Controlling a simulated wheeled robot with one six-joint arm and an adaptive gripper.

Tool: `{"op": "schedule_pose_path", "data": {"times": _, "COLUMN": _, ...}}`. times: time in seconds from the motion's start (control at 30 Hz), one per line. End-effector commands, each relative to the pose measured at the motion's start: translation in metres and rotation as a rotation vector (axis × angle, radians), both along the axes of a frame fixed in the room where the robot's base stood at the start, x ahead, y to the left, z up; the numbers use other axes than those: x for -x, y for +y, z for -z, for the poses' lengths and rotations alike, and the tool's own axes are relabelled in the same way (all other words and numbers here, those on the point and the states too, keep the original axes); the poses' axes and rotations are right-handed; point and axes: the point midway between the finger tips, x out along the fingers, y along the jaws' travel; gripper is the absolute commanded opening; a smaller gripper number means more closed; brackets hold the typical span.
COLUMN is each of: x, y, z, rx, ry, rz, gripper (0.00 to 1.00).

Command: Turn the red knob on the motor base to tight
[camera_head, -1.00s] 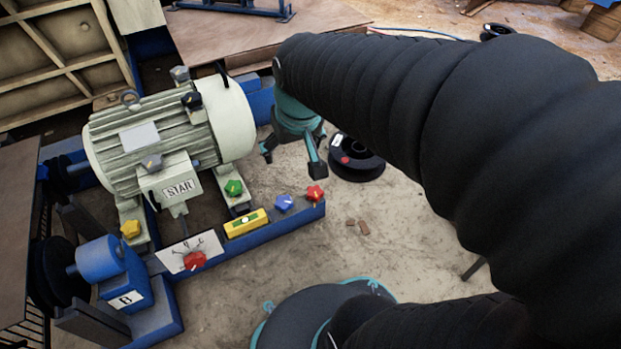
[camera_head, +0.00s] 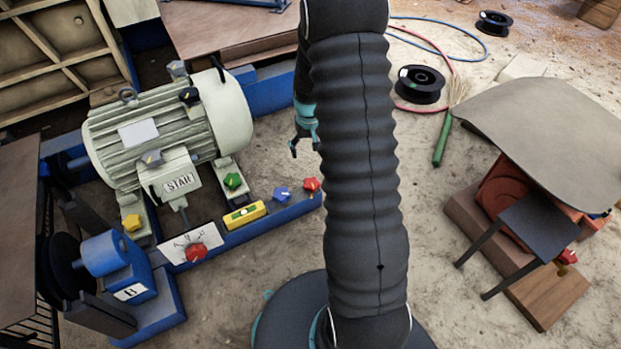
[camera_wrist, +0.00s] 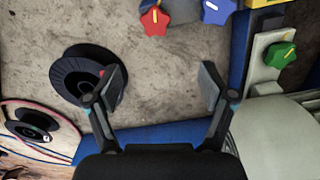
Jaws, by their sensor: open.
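A red star-shaped knob (camera_head: 312,184) with a yellow mark sits at the right end of the blue motor base (camera_head: 289,213); it also shows at the top of the wrist view (camera_wrist: 154,20). A second red knob (camera_head: 195,253) sits on a white lettered plate at the base's front. My gripper (camera_head: 305,147) is above the floor behind the end red knob, partly hidden by my arm. In the wrist view its jaws (camera_wrist: 162,85) are open and empty, apart from the knob. A blue knob (camera_head: 282,195) is just left of the end red knob.
The motor (camera_head: 165,130) stands on the base, with a green knob (camera_head: 232,181) and a yellow level (camera_head: 244,214) nearby. A black spool (camera_wrist: 72,80) lies on the floor below my left finger. Floor between is mostly clear.

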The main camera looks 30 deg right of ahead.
Motion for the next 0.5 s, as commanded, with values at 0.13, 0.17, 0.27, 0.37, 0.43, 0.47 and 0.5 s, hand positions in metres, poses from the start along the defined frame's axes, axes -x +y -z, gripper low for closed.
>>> {"op": "schedule_pose_path", "data": {"times": 0.13, "x": -0.002, "y": -0.009, "z": 0.025, "rx": -0.007, "ry": 0.022, "rz": 0.011, "gripper": 0.82}}
{"op": "schedule_pose_path", "data": {"times": 0.17, "x": -0.002, "y": -0.01, "z": 0.027, "rx": -0.007, "ry": 0.023, "rz": 0.011, "gripper": 0.82}}
{"op": "schedule_pose_path", "data": {"times": 0.27, "x": -0.002, "y": -0.011, "z": 0.035, "rx": -0.009, "ry": 0.027, "rz": 0.013, "gripper": 0.82}}
{"op": "schedule_pose_path", "data": {"times": 0.37, "x": -0.002, "y": -0.011, "z": 0.045, "rx": -0.009, "ry": 0.028, "rz": 0.012, "gripper": 0.82}}
{"op": "schedule_pose_path", "data": {"times": 0.43, "x": -0.001, "y": -0.011, "z": 0.055, "rx": -0.009, "ry": 0.029, "rz": 0.012, "gripper": 0.82}}
{"op": "schedule_pose_path", "data": {"times": 0.47, "x": -0.001, "y": -0.01, "z": 0.061, "rx": -0.009, "ry": 0.03, "rz": 0.012, "gripper": 0.82}}
{"op": "schedule_pose_path", "data": {"times": 0.5, "x": -0.001, "y": -0.01, "z": 0.068, "rx": -0.009, "ry": 0.029, "rz": 0.012, "gripper": 0.82}}
